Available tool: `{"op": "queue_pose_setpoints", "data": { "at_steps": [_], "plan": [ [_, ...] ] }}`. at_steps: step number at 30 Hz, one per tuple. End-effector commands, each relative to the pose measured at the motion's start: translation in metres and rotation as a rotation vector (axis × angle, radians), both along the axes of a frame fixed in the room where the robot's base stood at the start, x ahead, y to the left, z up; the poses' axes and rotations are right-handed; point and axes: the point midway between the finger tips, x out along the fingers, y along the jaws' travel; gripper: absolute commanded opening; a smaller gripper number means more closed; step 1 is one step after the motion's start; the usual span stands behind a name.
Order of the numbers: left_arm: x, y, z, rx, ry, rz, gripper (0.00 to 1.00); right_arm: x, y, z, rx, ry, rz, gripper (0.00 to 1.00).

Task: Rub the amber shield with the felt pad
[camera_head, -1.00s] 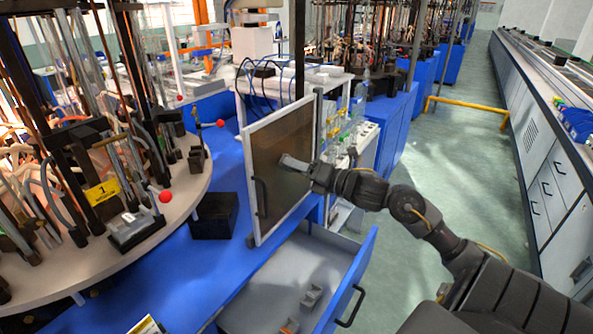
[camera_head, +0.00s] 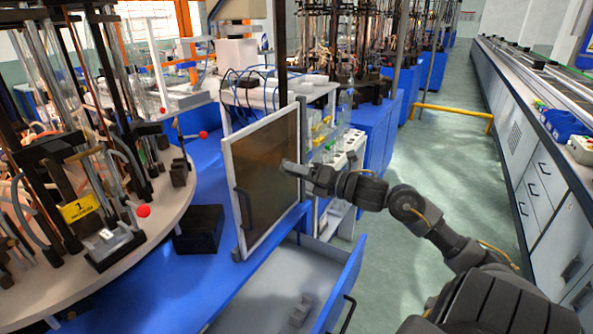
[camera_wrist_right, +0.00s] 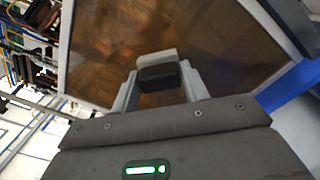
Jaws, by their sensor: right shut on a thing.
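The amber shield (camera_head: 262,160) is a brown, see-through pane in a pale frame with a dark handle on its left side, upright at the edge of the blue bench. My right gripper (camera_head: 287,167) is at the right part of the pane, on its near side. In the right wrist view, the gripper (camera_wrist_right: 160,88) is shut on the felt pad (camera_wrist_right: 158,76), a small block with a dark face and a grey far edge. The shield (camera_wrist_right: 210,40) fills the background there, with blurry brown patches. I cannot tell whether the pad touches the pane. My left gripper is not in view.
An open drawer (camera_head: 262,283) with small grey blocks is below the shield. A round table (camera_head: 70,275) with rods, clamps and red knobs stands at left. A black box (camera_head: 198,229) sits on the blue bench. The green aisle floor (camera_head: 440,150) at right is clear.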

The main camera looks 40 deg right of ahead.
Motion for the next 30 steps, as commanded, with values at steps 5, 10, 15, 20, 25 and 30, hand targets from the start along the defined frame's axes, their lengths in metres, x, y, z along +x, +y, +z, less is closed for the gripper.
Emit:
{"op": "queue_pose_setpoints", "data": {
  "at_steps": [5,10,15,20,25,30],
  "plan": [
    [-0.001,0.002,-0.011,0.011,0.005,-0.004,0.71,-0.019,-0.005,-0.011,0.001,0.002,0.000,0.27],
    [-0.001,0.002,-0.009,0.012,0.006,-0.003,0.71,-0.034,-0.010,-0.010,0.001,0.001,0.001,0.27],
    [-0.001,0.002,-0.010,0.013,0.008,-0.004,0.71,-0.040,-0.012,-0.010,-0.001,0.000,0.000,0.27],
    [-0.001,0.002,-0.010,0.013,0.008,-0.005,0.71,-0.040,-0.012,-0.010,0.000,-0.001,0.001,0.27],
    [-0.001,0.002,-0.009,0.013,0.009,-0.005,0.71,-0.043,-0.012,-0.010,0.001,0.000,0.001,0.27],
    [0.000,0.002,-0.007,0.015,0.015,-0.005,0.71,-0.057,-0.017,-0.010,0.002,0.001,-0.001,0.27]
  ]
}}
